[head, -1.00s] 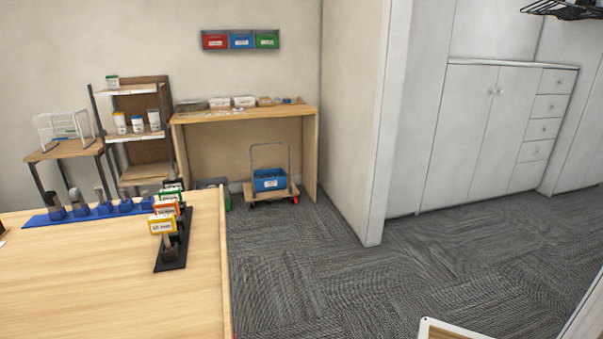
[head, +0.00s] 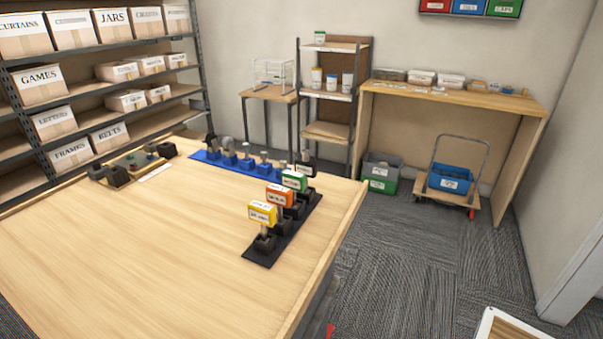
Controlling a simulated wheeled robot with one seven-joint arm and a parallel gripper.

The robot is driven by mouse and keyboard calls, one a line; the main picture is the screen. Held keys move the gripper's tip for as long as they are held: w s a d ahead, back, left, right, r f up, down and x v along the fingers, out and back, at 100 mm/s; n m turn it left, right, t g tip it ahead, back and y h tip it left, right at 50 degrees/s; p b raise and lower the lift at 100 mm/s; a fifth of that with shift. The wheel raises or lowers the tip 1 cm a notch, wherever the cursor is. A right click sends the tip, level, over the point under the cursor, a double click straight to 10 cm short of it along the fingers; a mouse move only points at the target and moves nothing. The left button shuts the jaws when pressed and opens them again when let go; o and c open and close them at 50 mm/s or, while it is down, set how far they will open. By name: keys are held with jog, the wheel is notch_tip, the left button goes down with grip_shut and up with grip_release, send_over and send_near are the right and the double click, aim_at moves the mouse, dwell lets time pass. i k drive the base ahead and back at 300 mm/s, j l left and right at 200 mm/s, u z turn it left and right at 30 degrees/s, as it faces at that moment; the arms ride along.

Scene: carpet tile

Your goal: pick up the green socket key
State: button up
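The green socket key (head: 294,181) stands upright in a black rack (head: 262,256) near the right edge of the wooden table. Its green block has a white label, and its lower part is partly hidden by the keys in front. A yellow key (head: 262,213) and an orange key (head: 280,196) stand nearer in the same row. A dark-topped key (head: 305,169) stands behind the green one. My gripper is not in view.
The wooden table (head: 150,245) has a wide bare top. A blue rack of tools (head: 237,163) and a wooden tray (head: 130,168) lie at its back. A shelf of boxes (head: 75,65) stands left. Carpet (head: 410,260) is clear right, before a trolley (head: 450,192).

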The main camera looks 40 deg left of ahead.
aim_at(295, 182)
jog(key=i+l+u, duration=0.1)
jog(key=i+u, duration=0.3)
jog(key=i, duration=0.15)
jog(key=i+l+u, duration=0.35)
jog(key=i, duration=0.15)
jog(key=j+u, duration=0.1)
jog(key=u, duration=1.5)
